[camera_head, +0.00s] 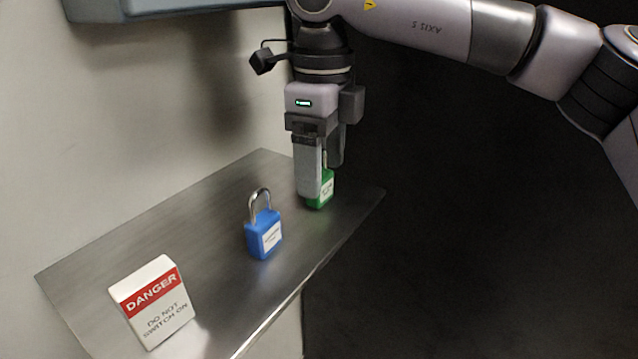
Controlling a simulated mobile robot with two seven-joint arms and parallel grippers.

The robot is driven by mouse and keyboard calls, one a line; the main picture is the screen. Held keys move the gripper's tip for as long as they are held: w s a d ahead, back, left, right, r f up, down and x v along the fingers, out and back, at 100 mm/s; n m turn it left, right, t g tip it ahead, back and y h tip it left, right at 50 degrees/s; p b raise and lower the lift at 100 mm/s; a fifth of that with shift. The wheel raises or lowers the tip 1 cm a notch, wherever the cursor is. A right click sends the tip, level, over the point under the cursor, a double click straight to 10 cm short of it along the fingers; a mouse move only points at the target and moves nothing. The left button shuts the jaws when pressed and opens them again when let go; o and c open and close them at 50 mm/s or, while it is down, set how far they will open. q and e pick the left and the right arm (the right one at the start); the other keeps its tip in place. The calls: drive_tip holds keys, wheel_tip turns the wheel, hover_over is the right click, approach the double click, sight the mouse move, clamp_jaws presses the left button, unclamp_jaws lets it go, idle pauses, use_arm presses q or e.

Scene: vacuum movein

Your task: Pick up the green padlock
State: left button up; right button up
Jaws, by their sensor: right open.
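The green padlock (325,190) stands on a grey metal shelf (215,200) near its far right end. My right gripper (322,178) comes down over it from above, fingers pointing down. One finger covers the left part of the padlock and most of its shackle; the other finger is partly hidden behind. The gripper is open, with its fingers around the upper part of the padlock. I cannot tell whether a finger touches it. My left gripper is not in view.
A blue padlock (264,234) stands on the shelf, left of and nearer than the green one. A white and red danger sign block (153,302) stands at the near left. A wall is behind the shelf; its right edge drops to a dark area.

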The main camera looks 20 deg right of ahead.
wheel_tip(320, 180, down, 2)
drive_tip(key=shift+w+f, duration=0.1)
drive_tip(key=shift+f, duration=0.4)
drive_tip(key=shift+c, duration=1)
drive_tip(key=c, duration=0.9)
drive_tip(key=shift+r, duration=0.1)
drive_tip(key=shift+r, duration=0.55)
drive_tip(key=r, duration=0.3)
drive_tip(key=s+r, duration=0.1)
drive_tip(key=r, duration=0.1)
drive_tip(key=shift+a+r, duration=0.1)
drive_tip(key=shift+r, duration=0.25)
drive_tip(key=s+b, duration=0.1)
drive_tip(key=s, duration=0.5)
drive_tip(key=s+a+b, duration=0.1)
drive_tip(key=s, duration=0.5)
drive_tip(key=s+a+b, duration=0.1)
drive_tip(key=s, duration=0.5)
drive_tip(key=shift+s+a, duration=0.15)
drive_tip(key=shift+s, duration=0.25)
